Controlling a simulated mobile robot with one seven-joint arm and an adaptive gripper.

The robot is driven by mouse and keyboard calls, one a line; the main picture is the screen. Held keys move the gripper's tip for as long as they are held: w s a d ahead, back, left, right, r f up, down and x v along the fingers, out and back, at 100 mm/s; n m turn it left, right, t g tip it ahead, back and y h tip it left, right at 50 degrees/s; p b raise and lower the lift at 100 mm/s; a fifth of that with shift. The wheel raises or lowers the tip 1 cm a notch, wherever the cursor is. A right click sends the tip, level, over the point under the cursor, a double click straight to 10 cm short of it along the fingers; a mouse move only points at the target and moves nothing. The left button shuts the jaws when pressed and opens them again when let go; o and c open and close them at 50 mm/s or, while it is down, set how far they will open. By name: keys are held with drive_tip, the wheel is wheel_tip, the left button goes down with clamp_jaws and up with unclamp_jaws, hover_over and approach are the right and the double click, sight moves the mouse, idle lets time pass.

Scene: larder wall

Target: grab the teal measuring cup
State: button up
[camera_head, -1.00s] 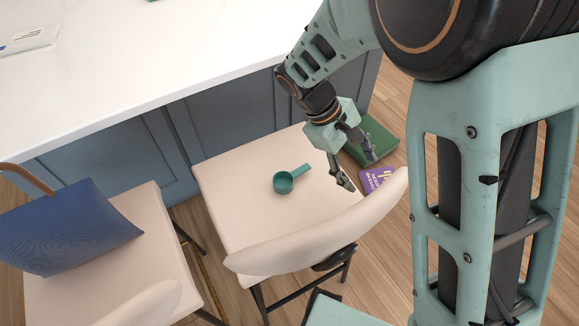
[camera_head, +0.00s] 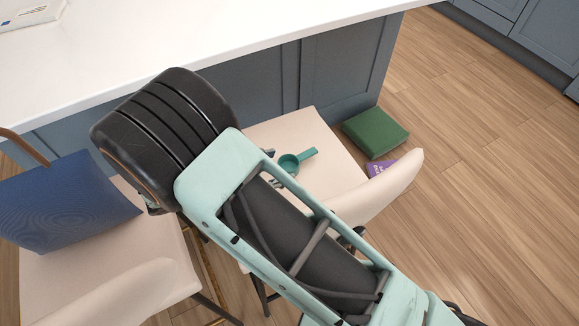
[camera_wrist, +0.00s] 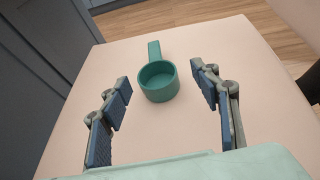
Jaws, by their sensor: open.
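The teal measuring cup (camera_head: 290,163) sits upright on the cream seat of the right chair (camera_head: 330,150), its handle pointing up and to the right in the head view. In the wrist view the cup (camera_wrist: 158,80) lies ahead between my gripper's fingers, with its handle pointing away. My gripper (camera_wrist: 162,90) is open, with one finger on each side of the cup and space between. It does not hold the cup. In the head view my arm hides most of the gripper.
A green box (camera_head: 375,132) and a purple packet (camera_head: 381,168) are on the wooden floor beyond the chair. A white counter (camera_head: 200,45) with blue-grey cabinets stands behind. The chair's curved backrest (camera_head: 385,190) is at the near side.

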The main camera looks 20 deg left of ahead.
sight(297, 159)
drive_tip(key=x, duration=0.2)
drive_tip(key=b+x, duration=0.1)
drive_tip(key=x, duration=0.5)
drive_tip(key=shift+w+a+f, duration=0.15)
drive_tip(key=shift+w+a, duration=0.1)
drive_tip(key=shift+w, duration=0.05)
drive_tip(key=shift+c, duration=0.7)
drive_tip(key=c, duration=1.1)
drive_tip(key=shift+c, duration=0.5)
